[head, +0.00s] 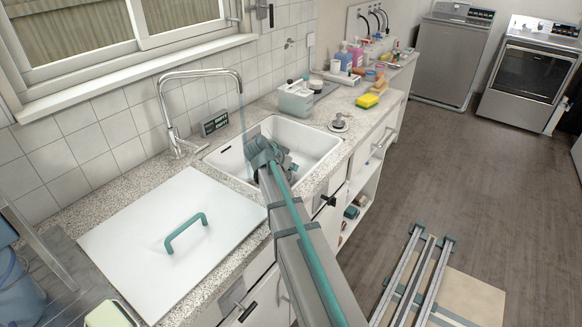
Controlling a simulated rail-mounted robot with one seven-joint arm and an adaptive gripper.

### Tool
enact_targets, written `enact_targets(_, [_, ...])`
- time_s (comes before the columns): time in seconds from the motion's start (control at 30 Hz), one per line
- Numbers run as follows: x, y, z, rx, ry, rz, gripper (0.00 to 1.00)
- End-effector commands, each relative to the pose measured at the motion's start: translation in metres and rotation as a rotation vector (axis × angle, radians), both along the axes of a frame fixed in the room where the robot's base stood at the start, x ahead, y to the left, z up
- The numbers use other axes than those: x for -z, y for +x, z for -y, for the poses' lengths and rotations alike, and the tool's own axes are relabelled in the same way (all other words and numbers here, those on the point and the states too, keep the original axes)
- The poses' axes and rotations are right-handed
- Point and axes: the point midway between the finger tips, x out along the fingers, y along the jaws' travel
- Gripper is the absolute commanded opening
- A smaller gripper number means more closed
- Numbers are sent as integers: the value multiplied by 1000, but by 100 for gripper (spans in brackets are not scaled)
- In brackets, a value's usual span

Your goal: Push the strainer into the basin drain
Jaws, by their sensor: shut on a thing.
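The white basin (320,148) is set into the speckled counter. My gripper (283,168) is down inside it, its dark fingers partly hidden by my wrist and arm. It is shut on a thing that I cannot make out. The basin drain is hidden behind my gripper and arm, and no strainer can be clearly told inside the basin. A small round metal piece with a knob (338,124) stands on the counter right of the basin; I cannot tell whether it is a strainer.
A chrome faucet (172,112) arches over the basin, with a faint bluish line below its spout. A white board (150,240) with a teal handle (186,232) lies on the counter left of the basin. A grey-green caddy (295,100) and a yellow sponge (367,100) stand beyond.

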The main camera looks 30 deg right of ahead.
Motion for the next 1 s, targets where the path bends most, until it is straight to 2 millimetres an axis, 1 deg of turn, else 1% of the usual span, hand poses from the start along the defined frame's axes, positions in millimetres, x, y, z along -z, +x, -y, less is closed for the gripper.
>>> enact_targets(0.27, [3,0,0,0,0,0,0])
enact_targets(1.0, [20,0,0,0,0,0,0])
